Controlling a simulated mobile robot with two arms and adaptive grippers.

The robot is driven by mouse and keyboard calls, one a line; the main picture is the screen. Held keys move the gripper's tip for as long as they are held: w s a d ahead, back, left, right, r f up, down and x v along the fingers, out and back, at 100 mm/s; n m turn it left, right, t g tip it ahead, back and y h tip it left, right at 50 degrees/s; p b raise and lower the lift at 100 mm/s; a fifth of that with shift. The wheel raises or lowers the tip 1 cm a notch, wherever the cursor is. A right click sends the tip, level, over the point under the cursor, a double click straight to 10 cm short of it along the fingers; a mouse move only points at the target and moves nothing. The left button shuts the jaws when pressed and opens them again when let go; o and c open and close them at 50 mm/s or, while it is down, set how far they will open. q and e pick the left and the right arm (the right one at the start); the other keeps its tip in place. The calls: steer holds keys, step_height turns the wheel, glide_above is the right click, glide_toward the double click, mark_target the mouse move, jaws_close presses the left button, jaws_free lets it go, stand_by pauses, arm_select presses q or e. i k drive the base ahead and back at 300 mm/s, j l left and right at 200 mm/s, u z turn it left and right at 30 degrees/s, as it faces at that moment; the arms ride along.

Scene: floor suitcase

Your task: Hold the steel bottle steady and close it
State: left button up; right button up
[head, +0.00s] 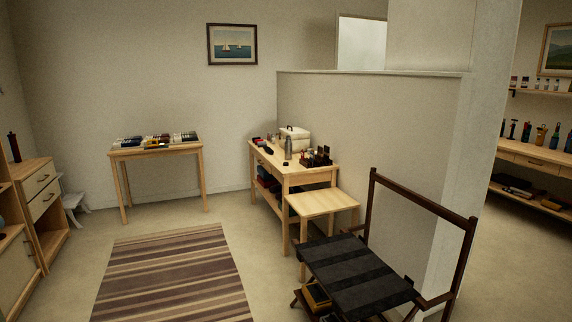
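A grey steel bottle (288,148) stands upright on the wooden desk (290,178) against the partition wall, some way off. It is too small to tell whether its top is open or closed. A small dark round object (285,164) lies on the desk in front of it; I cannot tell whether it is a cap. Neither of my grippers is in view.
A white box (296,136) and a dark organizer (318,158) stand near the bottle. A wooden stool (322,203) and a dark folding chair (358,272) stand before the desk. A striped rug (175,275) lies on open floor. Another table (157,151) stands behind.

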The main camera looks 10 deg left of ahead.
mark_target(288, 144)
steer(key=i+j+u, duration=0.25)
steer(key=i+u, duration=0.25)
steer(key=i, duration=0.25)
steer(key=i+l+u, duration=0.1)
steer(key=i+u, duration=0.4)
steer(key=i, duration=1.6)
steer(key=i+z, duration=0.1)
steer(key=i, duration=0.55)
steer(key=i+z, duration=0.1)
steer(key=i, duration=0.6)
steer(key=i+j+z, duration=0.1)
steer(key=i, duration=0.55)
steer(key=i+z, duration=0.3)
steer(key=z, duration=0.15)
steer(key=i+z, duration=0.35)
steer(key=z, duration=0.15)
steer(key=i+j+z, duration=0.15)
steer(key=z, duration=0.3)
steer(key=i+j+z, duration=0.6)
steer(key=i+z, duration=0.25)
steer(key=i+j+z, duration=0.15)
steer(key=z, duration=0.25)
steer(key=j, duration=0.1)
